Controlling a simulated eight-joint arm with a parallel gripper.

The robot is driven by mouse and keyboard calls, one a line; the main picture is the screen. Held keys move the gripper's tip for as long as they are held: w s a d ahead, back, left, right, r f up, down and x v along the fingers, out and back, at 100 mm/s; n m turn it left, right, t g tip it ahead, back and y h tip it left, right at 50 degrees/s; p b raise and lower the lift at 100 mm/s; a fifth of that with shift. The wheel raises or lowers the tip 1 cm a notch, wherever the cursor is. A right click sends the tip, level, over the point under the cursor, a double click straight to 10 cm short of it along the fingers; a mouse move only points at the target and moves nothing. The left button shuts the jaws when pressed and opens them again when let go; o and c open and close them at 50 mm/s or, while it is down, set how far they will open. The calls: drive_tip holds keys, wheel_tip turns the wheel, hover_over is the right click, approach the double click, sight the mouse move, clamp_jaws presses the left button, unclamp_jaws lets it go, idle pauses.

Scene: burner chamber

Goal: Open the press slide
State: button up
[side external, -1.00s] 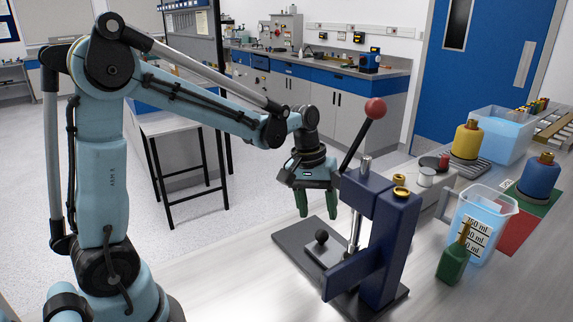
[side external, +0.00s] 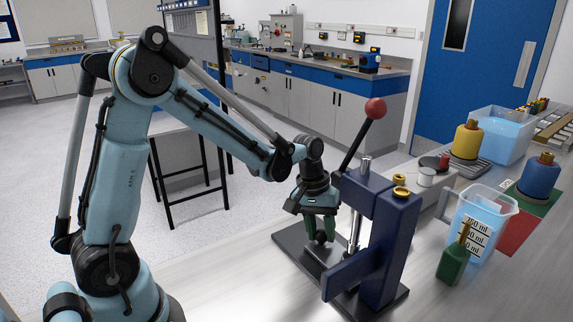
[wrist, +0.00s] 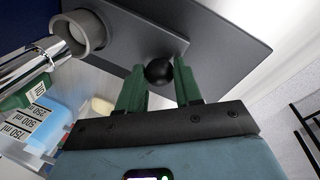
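The blue press (side external: 385,250) stands on a dark base plate on the bench. Its slide, a grey plate (wrist: 130,45) with a round black knob (wrist: 159,72), lies low in front of the press column; the knob also shows in the side view (side external: 320,238). My gripper (side external: 320,232) points down over the slide. Its two green fingers (wrist: 159,82) stand on either side of the knob, parted. The knob sits between the fingertips, very close to both; I cannot tell whether they touch it.
The press lever with its red ball (side external: 375,108) rises beside my wrist. A chrome post (side external: 355,230) stands close by the gripper. A beaker (side external: 480,225), a green bottle (side external: 453,258) and coloured weights stand to the right. The bench front is clear.

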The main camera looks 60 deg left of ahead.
clamp_jaws()
drive_tip(key=a, duration=1.2)
drive_tip(key=o, duration=0.5)
unclamp_jaws()
drive_tip(key=r, duration=0.4)
drive_tip(key=s+a+r, duration=0.1)
drive_tip(key=r, duration=0.7)
drive_tip(key=shift+s+a, duration=0.15)
drive_tip(key=shift+a, duration=0.25)
